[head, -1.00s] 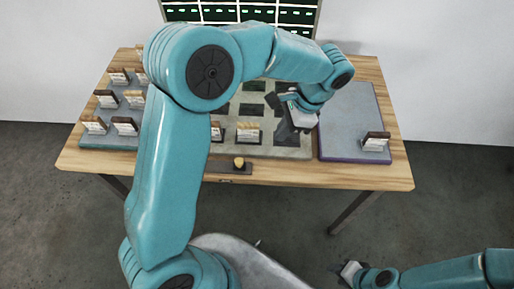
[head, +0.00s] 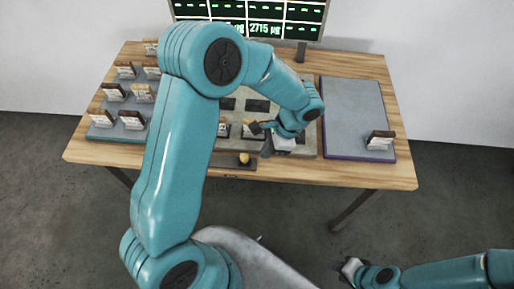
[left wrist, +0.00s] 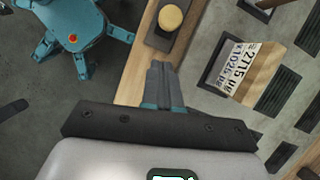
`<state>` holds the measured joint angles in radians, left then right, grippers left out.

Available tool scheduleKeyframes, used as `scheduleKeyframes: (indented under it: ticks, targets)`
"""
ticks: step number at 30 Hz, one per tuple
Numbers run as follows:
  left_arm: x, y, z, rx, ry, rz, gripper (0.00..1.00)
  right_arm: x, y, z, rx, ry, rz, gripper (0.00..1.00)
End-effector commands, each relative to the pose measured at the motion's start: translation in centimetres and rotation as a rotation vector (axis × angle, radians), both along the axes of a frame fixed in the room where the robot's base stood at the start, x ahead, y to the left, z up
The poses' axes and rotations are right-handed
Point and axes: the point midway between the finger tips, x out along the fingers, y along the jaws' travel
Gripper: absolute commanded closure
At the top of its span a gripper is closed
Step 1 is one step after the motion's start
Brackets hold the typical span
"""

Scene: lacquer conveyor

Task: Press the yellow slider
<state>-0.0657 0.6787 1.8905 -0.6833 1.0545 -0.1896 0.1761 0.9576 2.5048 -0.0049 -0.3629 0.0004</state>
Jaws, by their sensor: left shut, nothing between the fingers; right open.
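The yellow slider is a round yellow knob (head: 244,158) on a dark base plate at the table's front edge; in the left wrist view the knob (left wrist: 171,17) lies beyond my fingertips. My left gripper (head: 265,152) is just right of the knob, pointing down, and does not touch it. In the left wrist view its fingers (left wrist: 162,66) are shut together with nothing between them, over the table's front edge. My right gripper (head: 348,268) is open and empty at the lower right, away from the table.
A grey block with dark slots (head: 305,150) fills the table's middle, holding labelled cards; one card (left wrist: 237,70) reads 2715. A grey tray with several cards (head: 105,132) stands left. A right tray (head: 355,110) holds one card. A monitor (head: 250,12) stands behind.

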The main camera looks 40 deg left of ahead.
Motion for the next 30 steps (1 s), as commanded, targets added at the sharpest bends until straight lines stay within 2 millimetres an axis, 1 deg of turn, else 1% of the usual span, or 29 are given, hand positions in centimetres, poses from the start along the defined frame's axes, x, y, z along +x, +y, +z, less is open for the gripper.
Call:
scheduleKeyframes:
  ticks: [1, 6, 20, 23, 27, 30]
  targets:
    - [-0.6, 0.7, 0.5, 0.0, -0.002, 0.004, 1.0, 0.0, 0.0, 0.6, 0.0, 0.0, 0.0, 0.57]
    - [-1.7, 1.9, 0.4, 0.0, -0.003, 0.003, 1.0, 0.0, 0.0, 0.9, 0.0, 0.0, 0.0, 0.57]
    - [-2.1, 2.4, 0.2, 0.0, -0.004, 0.002, 1.0, 0.0, 0.0, 0.8, 0.0, 0.0, 0.0, 0.57]
    - [-2.8, 3.6, 0.1, 0.001, -0.004, 0.005, 1.0, 0.0, 0.0, 0.4, 0.0, 0.0, 0.0, 0.57]
    - [-4.6, 6.5, 0.0, 0.0, -0.004, 0.007, 1.0, 0.0, 0.0, -0.4, 0.0, 0.0, 0.0, 0.57]
    - [-5.6, 8.2, 0.1, 0.0, -0.005, 0.006, 1.0, 0.0, 0.0, -0.8, 0.0, 0.0, 0.0, 0.57]
